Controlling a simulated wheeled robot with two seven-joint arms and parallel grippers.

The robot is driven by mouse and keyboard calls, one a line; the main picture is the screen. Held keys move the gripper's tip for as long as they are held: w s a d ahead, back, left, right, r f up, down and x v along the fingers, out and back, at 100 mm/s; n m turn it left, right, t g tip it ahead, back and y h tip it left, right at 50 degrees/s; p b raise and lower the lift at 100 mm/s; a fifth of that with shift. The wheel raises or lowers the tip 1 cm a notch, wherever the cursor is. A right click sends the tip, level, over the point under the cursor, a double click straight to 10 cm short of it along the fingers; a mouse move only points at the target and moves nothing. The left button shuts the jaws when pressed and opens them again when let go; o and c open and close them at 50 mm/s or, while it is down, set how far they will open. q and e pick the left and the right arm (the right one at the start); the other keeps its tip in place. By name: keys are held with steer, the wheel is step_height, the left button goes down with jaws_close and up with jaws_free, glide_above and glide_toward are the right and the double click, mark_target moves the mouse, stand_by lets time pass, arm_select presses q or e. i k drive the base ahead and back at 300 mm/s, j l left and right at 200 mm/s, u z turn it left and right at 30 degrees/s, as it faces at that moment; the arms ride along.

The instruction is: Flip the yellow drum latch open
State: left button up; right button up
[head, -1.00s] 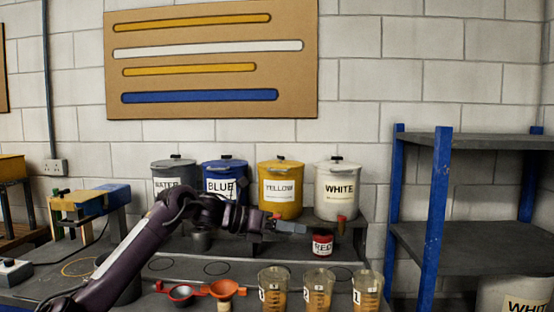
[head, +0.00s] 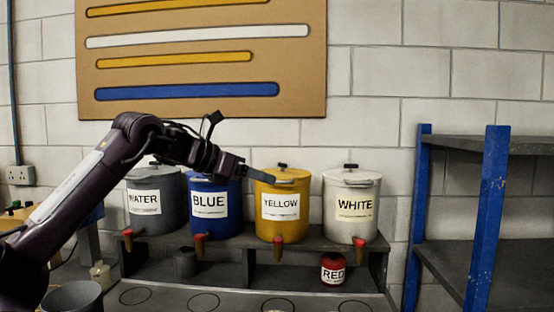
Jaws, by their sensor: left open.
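The yellow drum (head: 282,228), labelled YELLOW, stands on the dark raised shelf between the blue and white drums. Its lid, with a dark knob on top, looks closed. A tap with a red-brown handle (head: 277,241) hangs at its lower front. I cannot make out a separate latch; the gripper may cover it. My left gripper (head: 268,180) reaches in from the left, in front of the blue drum, with its open fingers at the yellow drum's upper left rim. I cannot tell whether they touch it. My right gripper is not in view.
The grey WATER drum (head: 152,223), blue drum (head: 212,226) and white drum (head: 350,226) stand in the same row. A small red pot (head: 333,270) sits below the white drum. A blue-posted rack (head: 486,220) stands right. A grey container (head: 73,298) is at lower left.

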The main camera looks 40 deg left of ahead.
mark_target(283, 165)
steer(key=i+j, duration=0.25)
steer(key=j, duration=0.15)
steer(key=i+j, duration=0.25)
steer(key=j, duration=0.15)
steer(key=i+j, duration=0.3)
steer(key=j, duration=0.15)
